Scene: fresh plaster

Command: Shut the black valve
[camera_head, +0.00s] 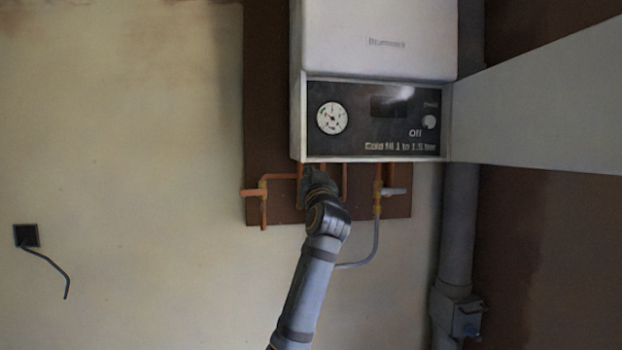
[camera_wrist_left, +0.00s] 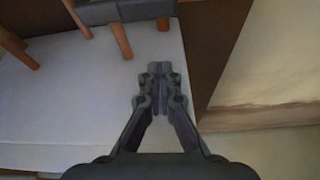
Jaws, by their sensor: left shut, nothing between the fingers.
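My left gripper (camera_head: 314,180) is under the boiler, among the copper pipes. In the left wrist view its fingers (camera_wrist_left: 160,70) are together with nothing between them. A dark grey bar (camera_wrist_left: 115,11) crosses the copper pipes at the top of that view, apart from the fingertips; I cannot tell whether it is the black valve. No black valve shows clearly in the head view, where my arm hides part of the pipework. My right gripper is not in view.
The white boiler (camera_head: 375,40) hangs above, with a gauge (camera_head: 332,118) on its black panel. A grey hose (camera_head: 375,243) runs behind my arm. A pale slab (camera_head: 540,105) juts right. A thick grey pipe (camera_head: 458,240) stands right. The wall at left is mostly clear.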

